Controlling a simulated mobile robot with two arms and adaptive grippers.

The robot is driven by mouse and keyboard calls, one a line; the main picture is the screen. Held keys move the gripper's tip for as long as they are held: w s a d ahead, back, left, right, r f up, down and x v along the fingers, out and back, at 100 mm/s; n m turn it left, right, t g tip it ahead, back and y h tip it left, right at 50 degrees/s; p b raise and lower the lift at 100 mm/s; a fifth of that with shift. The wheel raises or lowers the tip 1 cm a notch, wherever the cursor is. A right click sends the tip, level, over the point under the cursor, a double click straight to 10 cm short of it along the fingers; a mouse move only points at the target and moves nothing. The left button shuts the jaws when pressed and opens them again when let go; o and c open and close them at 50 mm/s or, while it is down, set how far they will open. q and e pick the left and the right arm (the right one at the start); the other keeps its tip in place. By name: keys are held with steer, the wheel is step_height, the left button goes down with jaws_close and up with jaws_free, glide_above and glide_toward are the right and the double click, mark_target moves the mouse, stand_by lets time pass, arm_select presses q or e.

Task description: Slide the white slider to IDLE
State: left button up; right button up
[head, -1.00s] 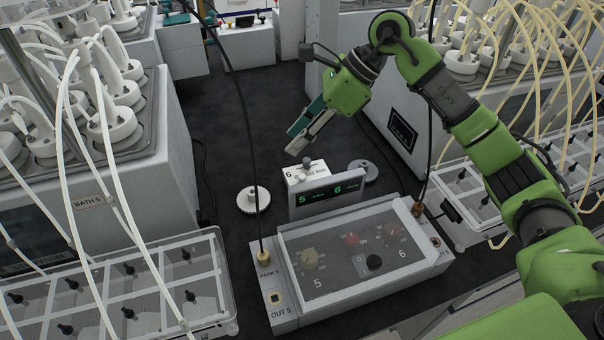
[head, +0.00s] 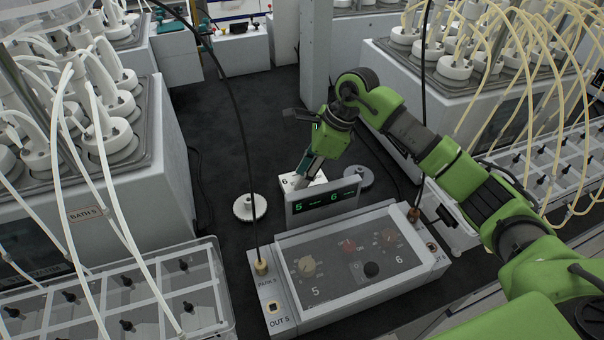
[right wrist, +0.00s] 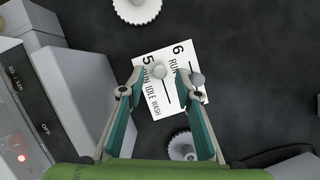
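The white slider (right wrist: 158,72) is a pale round knob on a small white box (right wrist: 143,60) marked 5 and 6. In the right wrist view it sits beside RUN in row 5, with IDLE and WASH further down the row. A grey knob (right wrist: 197,79) belongs to row 6. My right gripper (right wrist: 161,75) is open and empty, pointing down at the box. The white slider shows between its fingertips, with no clear contact. In the head view my right gripper (head: 307,174) is over the box (head: 288,183) and hides its knobs. My left gripper is not in view.
A display (head: 325,202) reading 5 and 6 stands in front of the box, behind the control panel (head: 340,262). A white knurled disc (head: 250,207) and a grey one (head: 361,176) flank the box. A dark cable (head: 244,130) hangs to the left.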

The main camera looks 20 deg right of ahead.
steer(key=shift+w+a+f, duration=0.1)
steer(key=shift+a+f, duration=0.15)
steer(key=shift+f, duration=0.4)
jaws_close()
steer(key=shift+d+f+b, duration=0.1)
steer(key=shift+d+b, duration=0.75)
steer(key=shift+d, duration=0.7)
jaws_free()
